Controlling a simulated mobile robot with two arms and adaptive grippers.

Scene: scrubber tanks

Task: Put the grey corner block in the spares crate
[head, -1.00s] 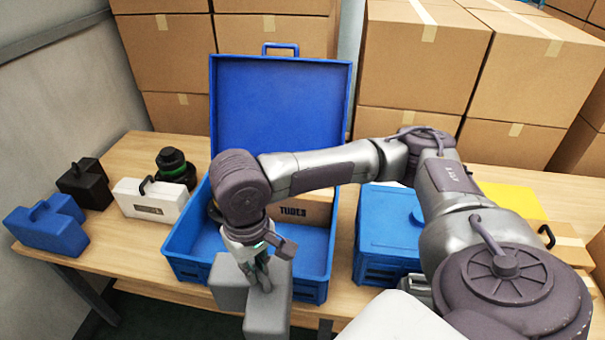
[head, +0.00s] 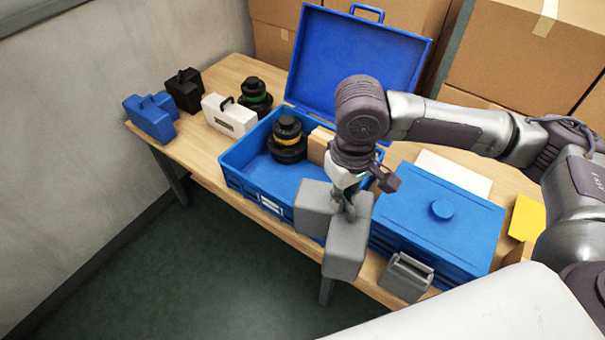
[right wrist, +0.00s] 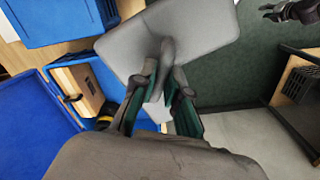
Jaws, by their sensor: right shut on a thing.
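The grey corner block (head: 346,248) is an L-shaped block with two thick arms. My right gripper (head: 345,208) is shut on it and holds it at the front right of the open blue case (head: 262,199). The block overlaps the case's front wall in the head view; its height above the table is hard to tell. In the right wrist view the block (right wrist: 190,30) lies across my right gripper's fingers (right wrist: 165,85). A dark shape at the top right, probably my left gripper (right wrist: 292,11), is partly cut off. No label identifies the spares crate.
The open case holds a black yellow-banded part (head: 288,142) and a brown box (head: 319,145). A closed blue box (head: 450,240) and small grey case (head: 405,278) stand right. White (head: 229,118), black (head: 184,92) and blue (head: 150,120) cases stand left. Floor in front is clear.

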